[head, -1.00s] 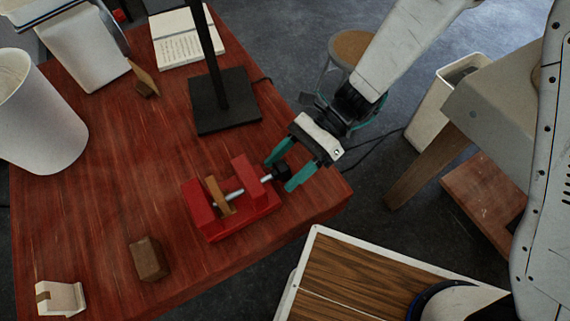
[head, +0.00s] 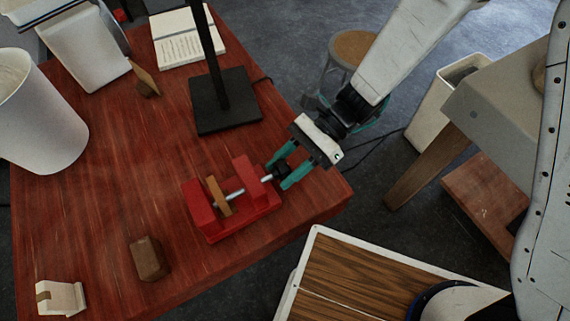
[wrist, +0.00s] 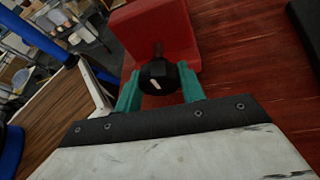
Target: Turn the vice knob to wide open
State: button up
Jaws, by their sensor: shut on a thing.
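A red vice (head: 242,222) sits near the right front edge of the red wooden table. A wooden jaw plate (head: 218,195) stands between its red ends on a silvery screw, with gaps on both sides. The black vice knob (head: 281,170) is at the screw's right end. In the wrist view the knob (wrist: 159,77) is dark, faceted and has a white mark on its face. My gripper (head: 284,174) has teal fingers, shut on the knob from the right. In the wrist view the fingers of my gripper (wrist: 160,90) lie on both sides of it.
A black stand (head: 225,100) rises behind the vice. A brown block (head: 148,259) and a small cream piece (head: 61,298) lie at the front left. A white bin (head: 40,115) and an open book (head: 184,38) are farther back.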

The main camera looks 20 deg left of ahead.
jog(key=o, duration=0.9)
jog(key=shift+o, duration=0.2)
jog(key=v, duration=0.8)
jog(key=shift+a, duration=0.1)
